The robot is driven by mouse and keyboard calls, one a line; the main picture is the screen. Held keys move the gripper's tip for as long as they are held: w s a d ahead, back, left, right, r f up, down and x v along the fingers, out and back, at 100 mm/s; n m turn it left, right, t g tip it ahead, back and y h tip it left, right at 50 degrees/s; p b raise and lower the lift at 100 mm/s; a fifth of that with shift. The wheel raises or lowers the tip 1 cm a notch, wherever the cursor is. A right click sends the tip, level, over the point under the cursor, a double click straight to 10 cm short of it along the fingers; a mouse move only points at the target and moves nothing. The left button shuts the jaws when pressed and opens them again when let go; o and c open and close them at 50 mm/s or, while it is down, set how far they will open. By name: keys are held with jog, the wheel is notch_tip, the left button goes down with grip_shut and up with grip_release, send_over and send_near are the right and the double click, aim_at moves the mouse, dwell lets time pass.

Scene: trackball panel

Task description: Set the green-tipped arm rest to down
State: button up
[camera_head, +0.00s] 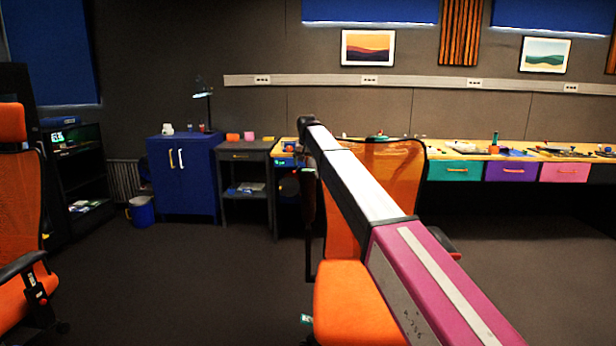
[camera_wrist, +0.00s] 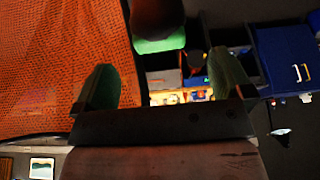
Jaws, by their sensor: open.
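The orange mesh chair (camera_head: 360,300) stands in front of me, partly behind my arm. In the wrist view its mesh backrest (camera_wrist: 50,70) fills the left side. The green-tipped arm rest (camera_wrist: 158,38) shows there at the top centre, dark with a green end pointing toward my gripper. My gripper (camera_wrist: 163,64) is open, its two greenish fingers apart on either side below that green end. The end looks clear of the fingers, with nothing held. In the head view my gripper and this arm rest are mostly hidden behind my arm, so its angle is hard to tell.
The chair's other arm rest (camera_head: 442,240) sticks out on the right. A second orange chair (camera_head: 20,220) stands at the far left. A blue cabinet (camera_head: 184,180), a grey side table (camera_head: 245,185) and a long desk with coloured drawers (camera_head: 512,170) line the wall. Floor between is clear.

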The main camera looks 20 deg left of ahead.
aim_at(308, 173)
jog(key=x, duration=0.8)
jog(key=c, duration=1.3)
jog(key=shift+s+d+t, duration=0.2)
jog(key=shift+s+t, duration=0.1)
jog(key=shift+s, duration=0.35)
jog(key=s+d+f+t+y, duration=0.15)
jog(key=s+f+t, duration=0.25)
jog(key=s, duration=0.4)
jog(key=s+d+f+t+y, duration=0.1)
jog(key=s+d+f+t, duration=0.1)
jog(key=s+f+t, duration=0.45)
jog(key=shift+g, duration=0.95)
jog(key=shift+s+d+f, duration=0.3)
jog(key=shift+s+f, duration=0.95)
jog(key=shift+f, duration=0.95)
jog(key=shift+s+d+f, duration=0.25)
jog(key=shift+s+f, duration=1)
jog(key=shift+f, duration=0.95)
jog(key=shift+s+d+f, duration=0.3)
jog(key=shift+s+f, duration=0.95)
jog(key=shift+f, duration=1)
